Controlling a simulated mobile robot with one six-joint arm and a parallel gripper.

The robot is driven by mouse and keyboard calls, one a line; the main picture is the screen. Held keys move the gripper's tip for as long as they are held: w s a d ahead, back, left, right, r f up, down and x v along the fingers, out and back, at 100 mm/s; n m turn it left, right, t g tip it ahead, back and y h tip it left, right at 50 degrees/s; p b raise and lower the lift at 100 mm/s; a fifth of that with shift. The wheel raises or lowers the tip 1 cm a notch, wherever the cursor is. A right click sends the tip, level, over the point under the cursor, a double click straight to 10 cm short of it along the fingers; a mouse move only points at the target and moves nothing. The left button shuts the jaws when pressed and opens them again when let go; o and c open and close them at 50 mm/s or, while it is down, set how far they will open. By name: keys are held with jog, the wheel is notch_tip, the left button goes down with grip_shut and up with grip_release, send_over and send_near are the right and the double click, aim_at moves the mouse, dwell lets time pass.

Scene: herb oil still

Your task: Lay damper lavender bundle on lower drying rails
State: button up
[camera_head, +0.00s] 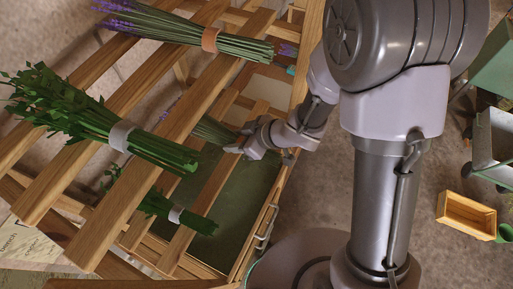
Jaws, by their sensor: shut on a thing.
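My gripper (244,148) reaches in below the upper slats at the middle of the view. It is shut on the stem end of a lavender bundle (213,132). This bundle lies at the level of the lower drying rails (212,190), with its flower end to the upper left, partly hidden by an upper slat. I cannot tell whether it rests on the rails or hangs just above them. A second lavender bundle (160,25) with a brown band lies across the upper slats at the top. Dampness cannot be judged from this view.
A leafy green bundle (150,148) with a pale band lies on the upper slats (60,215). A smaller green bundle (178,213) lies lower down. Below the rails is a dark green surface (240,205). A wooden box (466,215) stands at the right, near grey-green metal bins (495,145).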

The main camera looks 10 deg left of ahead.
aim_at(212, 131)
jog(key=a, duration=0.2)
jog(key=w+a, duration=0.1)
jog(key=a, duration=0.2)
jog(key=w+a, duration=0.1)
jog(key=a, duration=0.1)
jog(key=shift+a+f, duration=0.2)
jog(key=shift+a, duration=0.05)
jog(key=f+b, duration=0.3)
jog(key=shift+d+f, duration=0.25)
jog(key=shift+f, duration=0.15)
jog(key=o, duration=1.2)
jog(key=shift+c, duration=0.2)
jog(key=shift+d+r, duration=0.1)
